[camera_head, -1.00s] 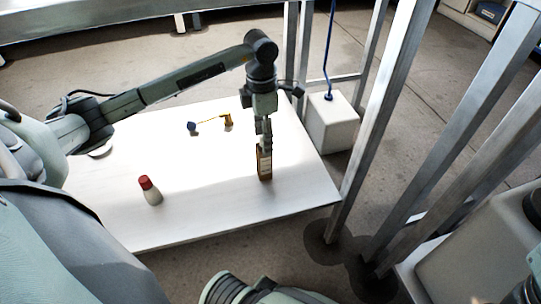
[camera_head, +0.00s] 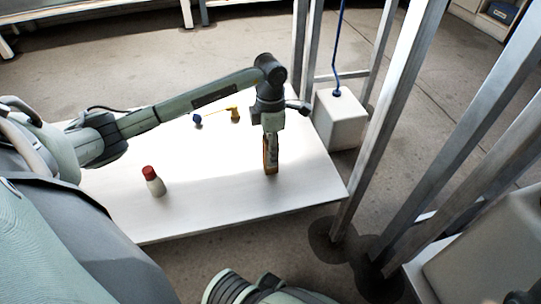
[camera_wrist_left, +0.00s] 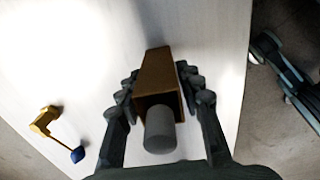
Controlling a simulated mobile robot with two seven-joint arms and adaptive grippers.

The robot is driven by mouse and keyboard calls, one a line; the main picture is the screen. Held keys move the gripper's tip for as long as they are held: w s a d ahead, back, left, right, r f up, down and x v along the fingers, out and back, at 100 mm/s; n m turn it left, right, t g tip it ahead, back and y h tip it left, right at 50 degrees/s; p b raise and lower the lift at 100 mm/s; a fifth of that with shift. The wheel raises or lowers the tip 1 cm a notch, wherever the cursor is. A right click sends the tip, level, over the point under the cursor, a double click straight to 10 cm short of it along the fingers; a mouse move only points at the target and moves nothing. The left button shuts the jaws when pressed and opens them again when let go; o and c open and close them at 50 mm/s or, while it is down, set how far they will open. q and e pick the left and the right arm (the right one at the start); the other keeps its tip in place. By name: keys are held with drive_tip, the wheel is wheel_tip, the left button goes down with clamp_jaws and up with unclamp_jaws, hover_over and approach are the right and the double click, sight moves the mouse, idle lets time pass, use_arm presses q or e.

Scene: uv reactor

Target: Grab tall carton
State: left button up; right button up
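The tall carton (camera_head: 270,156) is a narrow brown box standing upright on the white table near its right end. In the left wrist view the carton (camera_wrist_left: 158,80) shows from above, with a grey cylindrical cap at its near end. My left gripper (camera_head: 269,140) points down over the carton, with its fingers around the upper part. In the left wrist view the fingers of my left gripper (camera_wrist_left: 158,84) lie on both sides of the carton, close to its walls, and look open. Firm contact cannot be made out.
A white bottle with a red cap (camera_head: 153,181) stands on the table (camera_head: 210,205) at the front left. A yellow and blue item (camera_head: 234,115) lies behind. A white box (camera_head: 340,120) and metal posts (camera_head: 385,130) stand to the right of the table.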

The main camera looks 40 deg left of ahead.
use_arm(q)
drive_tip(key=c, duration=0.6)
drive_tip(key=shift+r, duration=0.1)
drive_tip(key=shift+c, duration=0.2)
